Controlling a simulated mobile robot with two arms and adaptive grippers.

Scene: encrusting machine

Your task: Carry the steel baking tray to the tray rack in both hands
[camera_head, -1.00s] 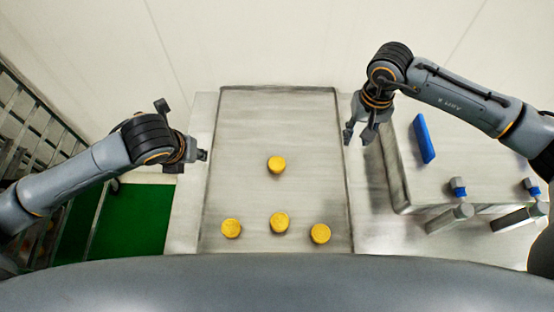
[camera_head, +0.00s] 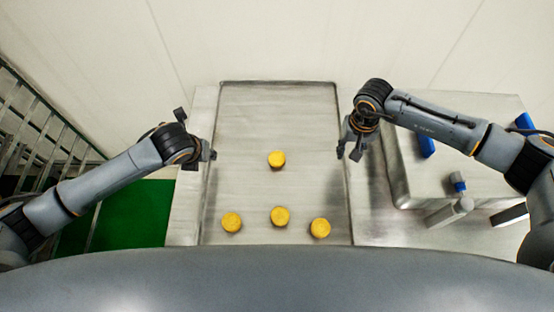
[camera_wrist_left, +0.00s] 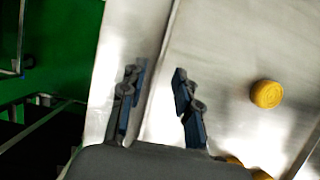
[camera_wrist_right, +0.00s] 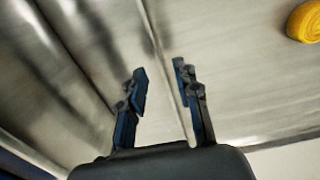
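The steel baking tray (camera_head: 310,185) lies flat on the metal worktop, with several round yellow pieces on it, one of them (camera_head: 277,159) near the middle. My left gripper (camera_head: 211,154) is at the tray's left rim. In the left wrist view its fingers (camera_wrist_left: 155,74) are spread, one on each side of the rim line. My right gripper (camera_head: 348,152) is at the right rim. In the right wrist view its fingers (camera_wrist_right: 160,70) are apart with the rim line between them. Contact with the rim cannot be told. The tray rack (camera_head: 32,128) stands at the far left.
Green floor (camera_head: 130,212) shows between the rack and the worktop (camera_head: 184,215). A raised metal machine block (camera_head: 440,180) with blue parts (camera_head: 427,146) stands right of the tray, under my right arm. A pale wall (camera_head: 290,40) is behind.

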